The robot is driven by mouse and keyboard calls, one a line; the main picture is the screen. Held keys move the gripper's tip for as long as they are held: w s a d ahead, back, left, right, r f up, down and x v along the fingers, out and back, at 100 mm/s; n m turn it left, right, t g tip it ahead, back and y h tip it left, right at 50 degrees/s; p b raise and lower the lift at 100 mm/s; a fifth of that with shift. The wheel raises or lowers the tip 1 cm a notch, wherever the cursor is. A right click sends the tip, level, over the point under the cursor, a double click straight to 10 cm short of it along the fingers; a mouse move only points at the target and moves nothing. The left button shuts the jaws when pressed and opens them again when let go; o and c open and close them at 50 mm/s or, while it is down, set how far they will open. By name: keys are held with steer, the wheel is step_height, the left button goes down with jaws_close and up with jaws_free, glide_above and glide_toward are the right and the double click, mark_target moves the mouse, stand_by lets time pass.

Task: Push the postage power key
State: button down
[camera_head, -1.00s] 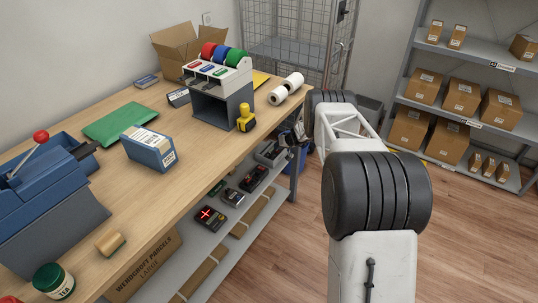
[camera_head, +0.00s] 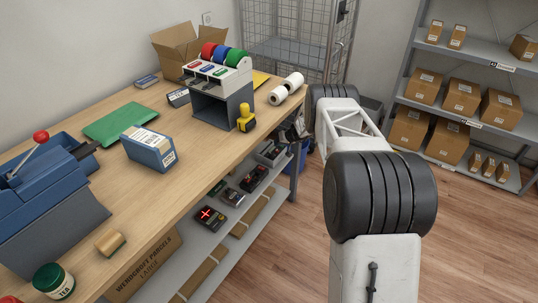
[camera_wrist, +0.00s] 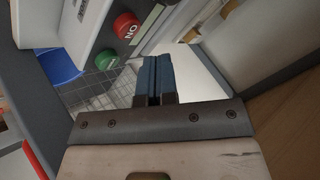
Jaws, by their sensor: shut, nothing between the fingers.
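The fingertips appear just right of the green button and below the red one; contact cannot be told.
Several dark devices lie on the shelf below (camera_head: 185,262). A wire cage (camera_head: 290,50) stands behind. The floor at right is open.

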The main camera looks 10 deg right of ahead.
mark_target(278, 149)
steer(key=shift+r, duration=2)
